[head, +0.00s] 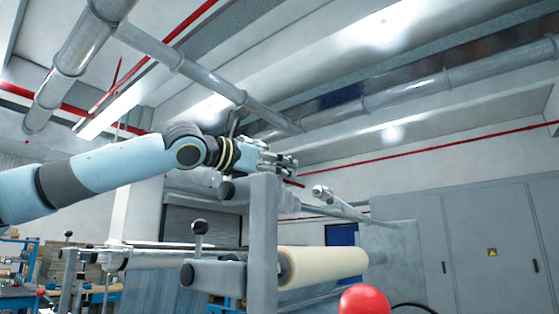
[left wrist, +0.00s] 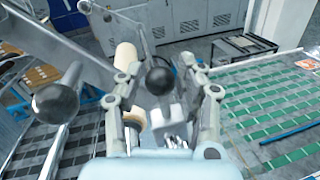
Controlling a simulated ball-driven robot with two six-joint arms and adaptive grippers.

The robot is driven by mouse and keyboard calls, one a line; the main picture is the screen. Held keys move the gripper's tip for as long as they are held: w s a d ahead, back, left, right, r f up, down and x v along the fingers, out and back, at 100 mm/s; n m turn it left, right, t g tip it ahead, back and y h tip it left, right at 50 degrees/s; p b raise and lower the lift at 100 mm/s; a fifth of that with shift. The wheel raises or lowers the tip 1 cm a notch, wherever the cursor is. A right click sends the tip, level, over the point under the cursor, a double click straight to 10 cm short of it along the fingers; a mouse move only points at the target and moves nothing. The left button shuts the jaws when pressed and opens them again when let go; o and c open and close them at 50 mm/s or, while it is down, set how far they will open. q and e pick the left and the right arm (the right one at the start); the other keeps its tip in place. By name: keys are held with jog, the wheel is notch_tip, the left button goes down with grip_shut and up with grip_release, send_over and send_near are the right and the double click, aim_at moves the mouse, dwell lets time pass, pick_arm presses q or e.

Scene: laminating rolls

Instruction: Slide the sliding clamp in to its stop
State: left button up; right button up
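My left gripper (head: 288,163) is in the head view at the top of a grey upright post (head: 264,240). In the left wrist view, my left gripper (left wrist: 160,68) has its two fingers spread apart. A black ball knob (left wrist: 160,80) shows between them, with a light grey block (left wrist: 172,118) below it. These may be part of the sliding clamp; I cannot tell for sure, nor whether a finger touches them. A dark knob (head: 227,189) also shows just under the gripper in the head view. My right gripper is not in view.
A cream roll (head: 330,265) lies level behind the post. Another black ball knob (head: 200,228) stands on a lower grey arm. A red ball (head: 363,301) is at the bottom. In the left wrist view, a large dark knob (left wrist: 57,103) is close on the left and green-patterned sheeting (left wrist: 270,110) on the right.

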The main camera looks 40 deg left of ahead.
pick_arm(q)
jog(key=shift+c, duration=0.2)
jog(key=c, duration=0.7)
grip_shut()
